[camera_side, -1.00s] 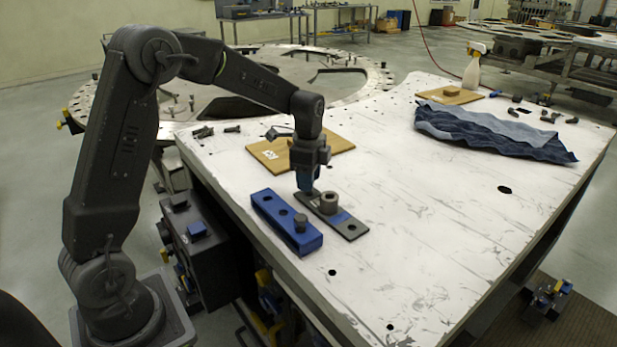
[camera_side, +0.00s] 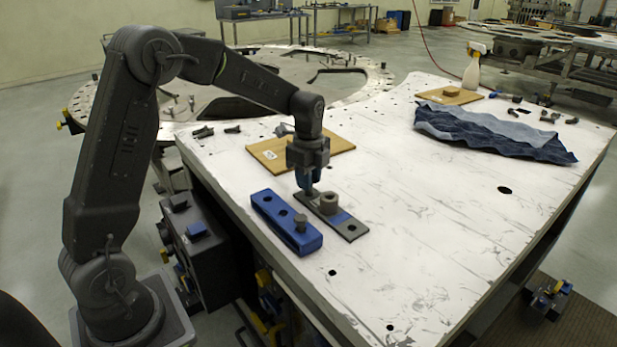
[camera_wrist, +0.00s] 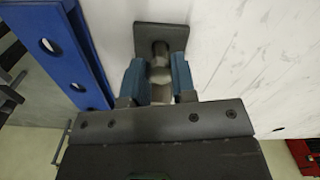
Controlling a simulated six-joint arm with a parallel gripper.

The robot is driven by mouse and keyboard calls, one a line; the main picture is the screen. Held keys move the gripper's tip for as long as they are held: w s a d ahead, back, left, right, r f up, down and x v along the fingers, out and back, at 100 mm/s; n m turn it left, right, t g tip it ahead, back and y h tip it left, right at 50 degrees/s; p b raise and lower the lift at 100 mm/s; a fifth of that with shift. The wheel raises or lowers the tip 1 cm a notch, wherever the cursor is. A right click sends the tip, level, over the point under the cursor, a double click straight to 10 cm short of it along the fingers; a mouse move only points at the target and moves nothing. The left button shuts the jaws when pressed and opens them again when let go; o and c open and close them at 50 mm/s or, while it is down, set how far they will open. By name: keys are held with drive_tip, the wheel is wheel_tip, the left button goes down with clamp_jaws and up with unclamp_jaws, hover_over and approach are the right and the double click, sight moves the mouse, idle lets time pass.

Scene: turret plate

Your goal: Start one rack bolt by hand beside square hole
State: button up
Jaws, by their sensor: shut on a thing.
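My gripper (camera_side: 307,188) points down over the far-left end of a dark grey plate (camera_side: 350,230) lying on the white table. In the wrist view its two blue fingers (camera_wrist: 159,82) are closed around a shiny metal bolt (camera_wrist: 160,72). The bolt is mostly hidden by the fingers in the side view. Its lower end meets or nearly meets the plate, which also shows in the wrist view (camera_wrist: 175,33); I cannot tell whether it is in a hole or any thread has caught. A round grey collar (camera_side: 329,203) and a blue patch sit farther along the plate. The square hole is not clear.
A wooden board (camera_side: 340,144) lies behind my gripper. Loose bolts (camera_side: 204,132) lie back left.

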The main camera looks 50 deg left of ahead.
drive_tip(key=o, duration=0.5)
drive_tip(key=shift+m, duration=0.9)
drive_tip(key=shift+o, duration=1)
drive_tip(key=shift+o, duration=0.4)
drive_tip(key=o, duration=0.5)
drive_tip(key=shift+r, duration=3.55)
